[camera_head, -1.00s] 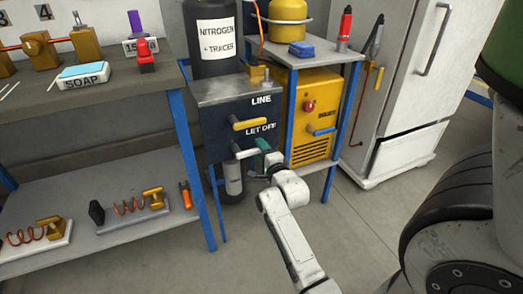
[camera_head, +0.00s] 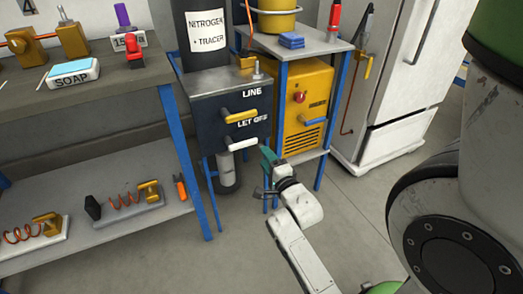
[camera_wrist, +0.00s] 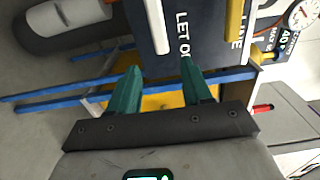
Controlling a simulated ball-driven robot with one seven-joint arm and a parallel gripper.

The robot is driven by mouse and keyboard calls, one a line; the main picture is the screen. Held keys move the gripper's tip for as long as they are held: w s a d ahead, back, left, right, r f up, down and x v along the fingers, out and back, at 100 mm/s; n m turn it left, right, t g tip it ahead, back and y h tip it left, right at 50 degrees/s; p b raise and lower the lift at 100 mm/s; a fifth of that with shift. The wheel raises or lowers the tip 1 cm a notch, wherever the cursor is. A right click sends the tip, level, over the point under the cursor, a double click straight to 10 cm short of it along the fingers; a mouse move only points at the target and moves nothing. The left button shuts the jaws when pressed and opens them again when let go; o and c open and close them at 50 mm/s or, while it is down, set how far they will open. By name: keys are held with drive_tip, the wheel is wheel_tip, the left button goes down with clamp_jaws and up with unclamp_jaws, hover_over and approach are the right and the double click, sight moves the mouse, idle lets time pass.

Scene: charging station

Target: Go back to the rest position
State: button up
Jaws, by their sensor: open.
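My gripper (camera_head: 267,172) is in the head view in front of the dark valve panel (camera_head: 205,110), below and right of its white handle. In the wrist view its two green fingers (camera_wrist: 162,88) are apart with nothing between them. The white "LET OFF" handle (camera_head: 242,144) and the yellow "LINE" handle (camera_head: 240,117) stick out of the panel. Both also show in the wrist view, the white one (camera_wrist: 157,25) ahead of the fingers and the yellow one (camera_wrist: 235,20) to its right. My gripper is apart from both handles.
A yellow machine (camera_head: 306,105) stands under a small table (camera_head: 320,47) just behind my gripper. A workbench (camera_head: 120,92) with a soap box (camera_head: 73,74) is at left. A white fridge (camera_head: 405,85) is at right. Grey floor (camera_head: 350,220) is open in front.

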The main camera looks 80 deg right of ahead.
drive_tip(key=shift+s+a, duration=0.25)
drive_tip(key=shift+a, duration=0.1)
idle(0.4)
drive_tip(key=w+a+f+n+g+y, duration=0.25)
drive_tip(key=a+f+n+y, duration=0.25)
drive_tip(key=a+n, duration=0.3)
drive_tip(key=w+a+f+n+g+y, duration=0.1)
drive_tip(key=w+a+f+n+y, duration=0.35)
drive_tip(key=a, duration=0.55)
drive_tip(key=s+a+f+n+g+y, duration=0.1)
drive_tip(key=s+a+n+g+y, duration=0.3)
drive_tip(key=s+a+n+g, duration=0.55)
drive_tip(key=s+a+r+n+t+p, duration=0.1)
drive_tip(key=a+r+n+p, duration=0.1)
drive_tip(key=r+p, duration=1.2)
drive_tip(key=a+r+n+t+p, duration=0.1)
drive_tip(key=a+r+n+p, duration=0.1)
drive_tip(key=r+p, duration=1.2)
drive_tip(key=shift+s+r+n, duration=0.15)
drive_tip(key=shift+s+n, duration=0.2)
drive_tip(key=shift+n, duration=0.45)
